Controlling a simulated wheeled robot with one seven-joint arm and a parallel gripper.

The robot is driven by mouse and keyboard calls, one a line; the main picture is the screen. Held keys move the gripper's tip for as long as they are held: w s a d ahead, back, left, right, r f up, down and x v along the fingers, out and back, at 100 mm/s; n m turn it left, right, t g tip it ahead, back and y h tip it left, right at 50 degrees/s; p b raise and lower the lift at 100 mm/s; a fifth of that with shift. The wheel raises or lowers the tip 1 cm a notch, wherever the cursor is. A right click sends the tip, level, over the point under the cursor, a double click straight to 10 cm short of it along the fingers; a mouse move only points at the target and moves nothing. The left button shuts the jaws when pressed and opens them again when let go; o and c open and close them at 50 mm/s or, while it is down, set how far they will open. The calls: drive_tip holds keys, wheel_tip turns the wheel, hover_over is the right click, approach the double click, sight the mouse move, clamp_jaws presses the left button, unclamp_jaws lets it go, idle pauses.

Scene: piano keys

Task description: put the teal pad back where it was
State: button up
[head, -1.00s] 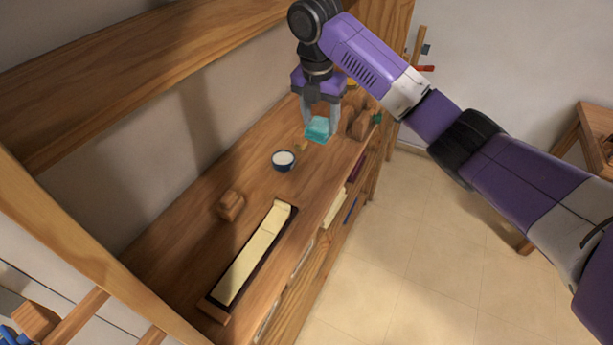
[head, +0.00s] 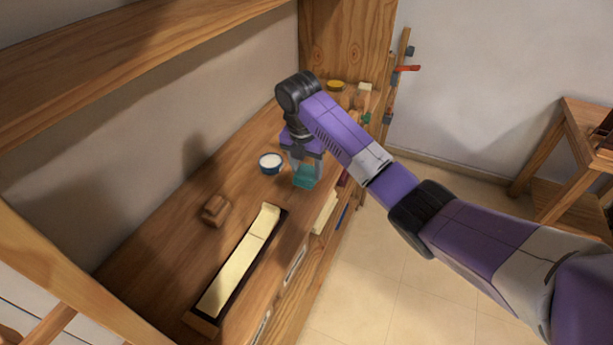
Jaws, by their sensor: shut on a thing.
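My gripper (head: 305,171) points down and is shut on the teal pad (head: 305,180), a small translucent-looking block. It holds the pad over the right part of the wooden bench top (head: 170,235), near the front edge. I cannot tell whether the pad touches the wood or hangs above it. The pad is to the right of a dark bowl with white contents (head: 270,164). The fingers hide part of the pad.
A dark tray with cream keys (head: 238,263) lies along the front. A wooden block (head: 216,210) sits behind it. A yellow round thing (head: 336,85) and several small blocks stand at the far end. A shelf (head: 120,75) overhangs the back.

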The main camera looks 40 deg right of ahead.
sight(306, 173)
drive_tip(key=shift+f, duration=1.55)
drive_tip(key=o, duration=1.4)
drive_tip(key=r, duration=0.3)
drive_tip(key=a+r+p, duration=0.1)
drive_tip(key=r, duration=0.3)
drive_tip(key=r+p, duration=0.1)
drive_tip(key=r, duration=0.3)
drive_tip(key=shift+s+a, duration=0.15)
drive_tip(key=shift+s, duration=0.1)
drive_tip(key=shift+a+r, duration=0.15)
drive_tip(key=shift+r, duration=0.3)
